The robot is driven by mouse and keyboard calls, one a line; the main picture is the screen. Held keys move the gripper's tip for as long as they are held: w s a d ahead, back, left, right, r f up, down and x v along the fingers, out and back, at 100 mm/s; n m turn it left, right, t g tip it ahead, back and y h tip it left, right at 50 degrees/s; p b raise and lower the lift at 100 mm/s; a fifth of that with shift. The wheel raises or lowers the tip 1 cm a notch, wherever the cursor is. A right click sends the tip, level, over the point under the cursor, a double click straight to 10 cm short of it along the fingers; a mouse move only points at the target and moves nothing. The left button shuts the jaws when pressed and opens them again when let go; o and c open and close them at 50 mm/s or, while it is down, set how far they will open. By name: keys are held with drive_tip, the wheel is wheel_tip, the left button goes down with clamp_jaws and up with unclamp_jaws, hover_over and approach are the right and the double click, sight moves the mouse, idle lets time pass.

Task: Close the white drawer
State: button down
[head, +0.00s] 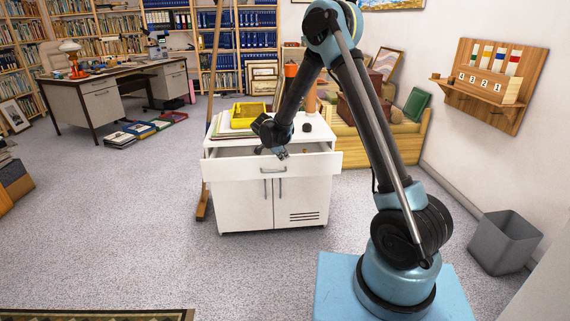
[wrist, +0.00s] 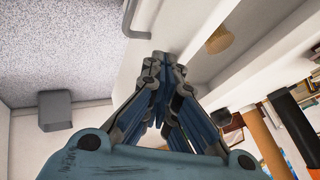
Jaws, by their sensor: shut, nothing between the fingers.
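The white drawer (head: 235,168) is at the top of a white cabinet (head: 243,205) and stands pulled out, with its open inside showing behind its front panel. A grey bar handle (head: 273,170) is on the panel. My gripper (head: 281,154) is at the top edge of the panel, just above the handle, pointing down. In the wrist view my gripper (wrist: 165,65) has its fingers together, with nothing between them, close to the drawer's front panel (wrist: 142,45). I cannot tell whether the fingertips touch the panel. A small tan object (wrist: 220,39) shows inside the drawer.
A yellow tray (head: 248,112) and papers lie on the cabinet top. A wooden bench (head: 385,145) stands behind right, and a grey bin (head: 503,242) is at the right wall. The carpet before the cabinet is clear.

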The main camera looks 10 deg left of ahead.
drive_tip(key=w+a, duration=0.2)
drive_tip(key=w, duration=0.6)
drive_tip(key=shift+w+a, duration=0.15)
drive_tip(key=shift+a, duration=0.05)
